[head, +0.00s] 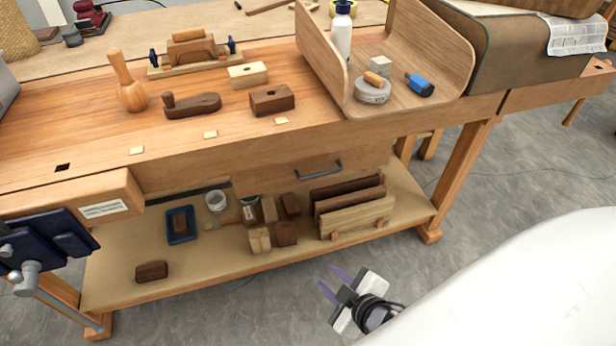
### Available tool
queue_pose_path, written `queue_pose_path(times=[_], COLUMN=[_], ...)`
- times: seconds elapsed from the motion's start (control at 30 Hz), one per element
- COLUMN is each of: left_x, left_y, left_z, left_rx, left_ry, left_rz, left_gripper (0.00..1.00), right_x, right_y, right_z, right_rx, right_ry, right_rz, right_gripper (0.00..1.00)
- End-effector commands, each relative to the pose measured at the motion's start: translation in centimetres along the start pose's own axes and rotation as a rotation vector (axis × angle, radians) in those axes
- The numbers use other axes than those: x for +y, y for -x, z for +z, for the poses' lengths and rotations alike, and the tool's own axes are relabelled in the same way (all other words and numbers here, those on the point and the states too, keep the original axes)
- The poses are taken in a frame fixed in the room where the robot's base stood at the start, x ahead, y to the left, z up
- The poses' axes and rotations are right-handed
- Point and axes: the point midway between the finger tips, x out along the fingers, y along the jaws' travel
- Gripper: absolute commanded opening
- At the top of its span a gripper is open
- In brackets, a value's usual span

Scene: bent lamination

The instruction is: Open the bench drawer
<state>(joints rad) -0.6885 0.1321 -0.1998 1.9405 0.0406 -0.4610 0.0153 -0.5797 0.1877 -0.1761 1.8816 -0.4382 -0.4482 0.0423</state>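The bench drawer (272,178) is a plain wooden front under the right half of the workbench top. It looks shut. Its dark bar handle (318,168) is on the front's middle and nothing touches it. My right gripper (332,283) is in front of the bench, low in the picture and below the handle. Its two purple fingers are apart with nothing between them, and they point up and left, clear of the drawer. My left gripper is not in view.
A dark blue vise (45,245) juts from the bench's left front. The lower shelf (210,254) holds wood blocks, boards and a blue tray (181,225) beneath the drawer. Grey floor in front is open.

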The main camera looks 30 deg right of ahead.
Motion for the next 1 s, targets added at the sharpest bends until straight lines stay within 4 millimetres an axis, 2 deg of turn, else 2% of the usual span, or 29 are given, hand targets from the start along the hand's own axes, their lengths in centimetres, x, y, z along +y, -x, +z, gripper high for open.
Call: queue_pose_path(times=[0.03, 0.1, 0.2, 0.33, 0.43, 0.57, 0.67, 1.0], left_x=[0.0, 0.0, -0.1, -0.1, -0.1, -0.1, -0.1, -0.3], left_y=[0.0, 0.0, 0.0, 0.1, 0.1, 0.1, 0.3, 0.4], left_z=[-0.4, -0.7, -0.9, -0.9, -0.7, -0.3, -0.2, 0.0], left_rx=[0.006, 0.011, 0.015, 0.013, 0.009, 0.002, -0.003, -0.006], left_ry=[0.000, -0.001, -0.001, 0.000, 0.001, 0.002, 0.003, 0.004], left_rz=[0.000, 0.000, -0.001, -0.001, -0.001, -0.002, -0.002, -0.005], left_gripper=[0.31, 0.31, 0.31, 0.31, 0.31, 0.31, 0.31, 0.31], right_x=[2.8, 6.2, 10.3, 13.9, 15.3, 16.3, 16.9, 19.3], right_y=[-0.8, -1.6, -2.2, -2.4, -2.4, -2.9, -4.0, -9.4], right_z=[-0.8, -2.0, -4.0, -6.4, -7.5, -8.2, -8.6, -10.1], right_rx=[0.016, 0.032, 0.050, 0.061, 0.062, 0.063, 0.062, 0.062], right_ry=[0.129, 0.304, 0.524, 0.738, 0.833, 0.879, 0.881, 0.879], right_rz=[0.076, 0.176, 0.305, 0.431, 0.486, 0.514, 0.517, 0.515], right_gripper=[0.27, 0.27, 0.27, 0.27, 0.27, 0.27, 0.27, 0.27])
